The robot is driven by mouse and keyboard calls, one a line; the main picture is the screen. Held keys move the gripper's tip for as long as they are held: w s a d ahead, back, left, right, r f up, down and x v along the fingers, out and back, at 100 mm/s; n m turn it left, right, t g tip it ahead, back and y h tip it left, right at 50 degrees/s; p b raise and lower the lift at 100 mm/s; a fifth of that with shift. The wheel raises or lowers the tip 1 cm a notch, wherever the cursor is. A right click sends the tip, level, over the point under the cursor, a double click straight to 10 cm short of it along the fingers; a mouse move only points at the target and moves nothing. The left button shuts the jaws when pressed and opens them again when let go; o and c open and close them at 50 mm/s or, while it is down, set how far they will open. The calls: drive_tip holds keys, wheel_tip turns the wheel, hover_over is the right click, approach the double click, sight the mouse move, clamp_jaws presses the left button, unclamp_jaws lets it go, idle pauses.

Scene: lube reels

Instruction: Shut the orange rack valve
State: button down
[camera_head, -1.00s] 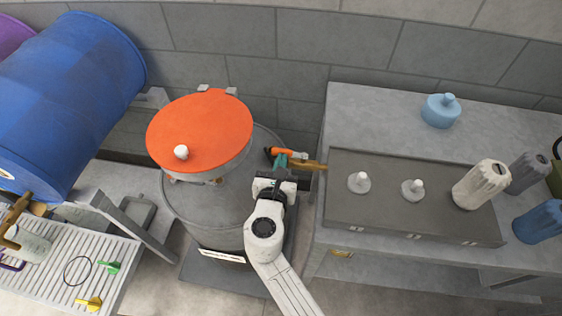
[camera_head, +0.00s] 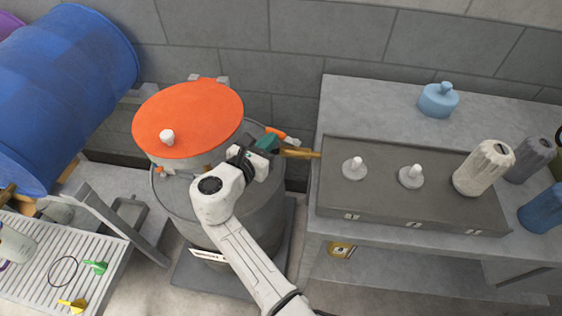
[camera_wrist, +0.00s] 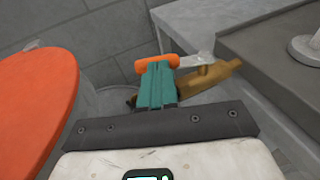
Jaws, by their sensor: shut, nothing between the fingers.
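The orange valve handle (camera_head: 275,132) is a small rounded lever grip beside the brass valve body (camera_head: 300,153), between the drum and the right-hand bench. In the wrist view the orange grip (camera_wrist: 157,63) joins a pale metal arm that runs right to the brass body (camera_wrist: 205,88). My gripper (camera_head: 268,143) has its teal fingers shut and empty, close against the near side of the handle. In the wrist view the fingertips (camera_wrist: 157,70) overlap the grip's lower edge; I cannot tell if they touch. The left part of the brass is hidden behind the fingers.
A grey drum (camera_head: 255,195) with an orange round lid (camera_head: 190,118) stands left of the handle. The bench's dark tray (camera_head: 390,195) with white knobs is close on the right. A blue barrel (camera_head: 65,90) lies at the left. The grey wall is behind.

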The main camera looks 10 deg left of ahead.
drive_tip(key=shift+w+m+g+h+b, duration=0.3)
drive_tip(key=shift+w+m+h+b, duration=0.25)
drive_tip(key=shift+w+b, duration=0.45)
drive_tip(key=shift+w+m+g+h+b, duration=0.3)
drive_tip(key=shift+w+m+h+b, duration=0.25)
drive_tip(key=shift+w+b, duration=0.4)
drive_tip(key=x, duration=0.2)
drive_tip(key=shift+w+r, duration=0.15)
drive_tip(key=shift+w, duration=0.2)
drive_tip(key=v, duration=1)
drive_tip(key=shift+s+a, duration=0.25)
drive_tip(key=shift+s, duration=0.05)
